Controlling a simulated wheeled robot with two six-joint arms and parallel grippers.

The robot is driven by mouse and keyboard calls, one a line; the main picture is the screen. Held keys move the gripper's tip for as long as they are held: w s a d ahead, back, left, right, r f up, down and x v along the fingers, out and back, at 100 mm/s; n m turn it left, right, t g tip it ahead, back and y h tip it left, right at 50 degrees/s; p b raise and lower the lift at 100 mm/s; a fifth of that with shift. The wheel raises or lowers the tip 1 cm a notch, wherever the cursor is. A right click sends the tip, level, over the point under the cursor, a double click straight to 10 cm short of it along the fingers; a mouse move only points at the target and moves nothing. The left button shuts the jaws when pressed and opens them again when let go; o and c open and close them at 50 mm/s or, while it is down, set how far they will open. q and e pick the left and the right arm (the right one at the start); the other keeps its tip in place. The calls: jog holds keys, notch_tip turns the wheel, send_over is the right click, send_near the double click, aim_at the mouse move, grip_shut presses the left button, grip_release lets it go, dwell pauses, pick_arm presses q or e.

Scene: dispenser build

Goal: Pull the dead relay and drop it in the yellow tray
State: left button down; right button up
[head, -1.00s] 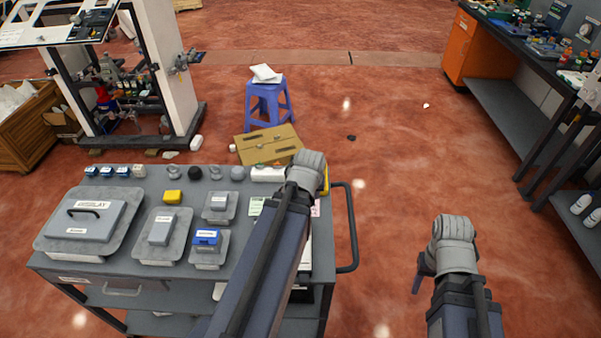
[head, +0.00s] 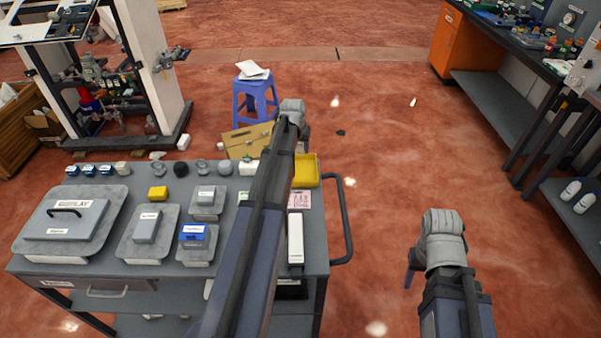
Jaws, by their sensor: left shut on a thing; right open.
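The yellow tray (head: 312,182) is at the far right corner of the grey cart top, partly behind my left arm. My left gripper (head: 303,136) is beyond the tray's far side, mostly hidden by its own wrist. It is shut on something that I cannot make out. A blue relay-like block (head: 198,233) sits on a grey plate near the cart's front; I cannot tell whether it is the dead relay. My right gripper (head: 410,268) is open, off the cart to the right, and mostly hidden behind its wrist.
A blue stool (head: 255,98) stands behind.

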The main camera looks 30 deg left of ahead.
pick_arm(q)
jog(key=shift+f+b, duration=2.7)
jog(key=shift+f, duration=0.25)
jog(key=shift+r, duration=0.1)
jog(key=shift+c, duration=1.7)
grip_release()
jog(key=a+p+v, duration=0.1)
jog(key=p+v, duration=0.6)
jog(key=shift+d+r, duration=0.4)
jog(key=shift+d, duration=0.15)
jog(key=shift+s, duration=0.1)
